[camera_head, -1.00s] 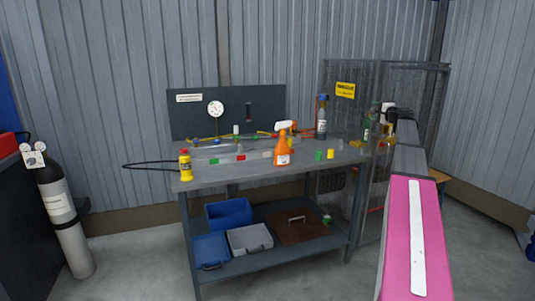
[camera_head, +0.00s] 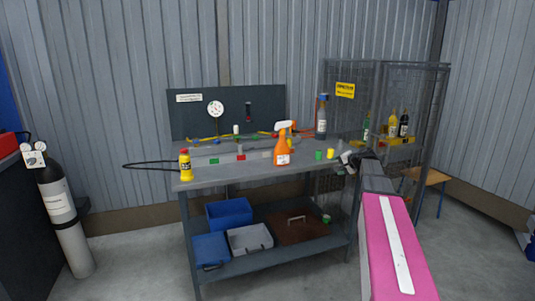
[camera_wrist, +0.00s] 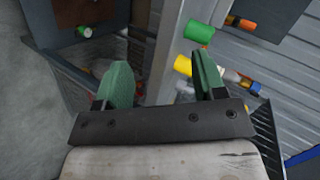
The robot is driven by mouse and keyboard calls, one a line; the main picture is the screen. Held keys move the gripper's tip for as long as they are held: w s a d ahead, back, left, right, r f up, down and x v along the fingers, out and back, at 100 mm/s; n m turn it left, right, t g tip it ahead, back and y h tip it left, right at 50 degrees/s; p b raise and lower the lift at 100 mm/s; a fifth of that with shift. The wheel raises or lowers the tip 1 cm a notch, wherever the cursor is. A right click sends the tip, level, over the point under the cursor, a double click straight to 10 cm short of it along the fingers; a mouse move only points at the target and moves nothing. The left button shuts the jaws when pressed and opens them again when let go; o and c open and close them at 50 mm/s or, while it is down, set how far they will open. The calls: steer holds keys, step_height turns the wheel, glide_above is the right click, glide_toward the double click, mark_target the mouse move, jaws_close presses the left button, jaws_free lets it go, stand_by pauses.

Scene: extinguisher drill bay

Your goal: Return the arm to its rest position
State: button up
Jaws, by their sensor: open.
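My arm, with a pink cover, reaches in from the lower right of the head view. My gripper (camera_head: 346,160) is at the right end of the workbench (camera_head: 225,178), close to its edge. In the wrist view my gripper (camera_wrist: 161,82) shows two green fingers set apart with nothing between them. A green cup (camera_wrist: 199,32) and a yellow cup (camera_wrist: 183,65) lie beyond the right finger in that view. The head view shows the green cup (camera_head: 318,155) and yellow cup (camera_head: 331,154) upright on the bench, just left of my gripper.
An orange spray bottle (camera_head: 282,146) and a yellow bottle (camera_head: 185,166) stand on the bench. A mesh cage (camera_head: 433,110) with bottles stands behind on the right. Blue bins (camera_head: 229,213) sit on the lower shelf. A gas cylinder (camera_head: 66,220) stands at left.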

steer(key=s+a+f+n+g+h, duration=0.1)
steer(key=s+a+f+n+g, duration=0.15)
steer(key=s+a+f, duration=0.4)
steer(key=s+a+f+n+g+h, duration=0.1)
steer(key=s+a+f+g, duration=0.25)
steer(key=s+f, duration=0.5)
steer(key=s+a+f+n+g+h, duration=0.2)
steer(key=s+f, duration=0.3)
steer(key=s, duration=0.4)
steer(key=s+a+f+n+g+h, duration=0.2)
steer(key=s+f, duration=0.4)
steer(key=s, duration=0.4)
steer(key=shift+a+n, duration=0.25)
steer(key=shift+n, duration=0.2)
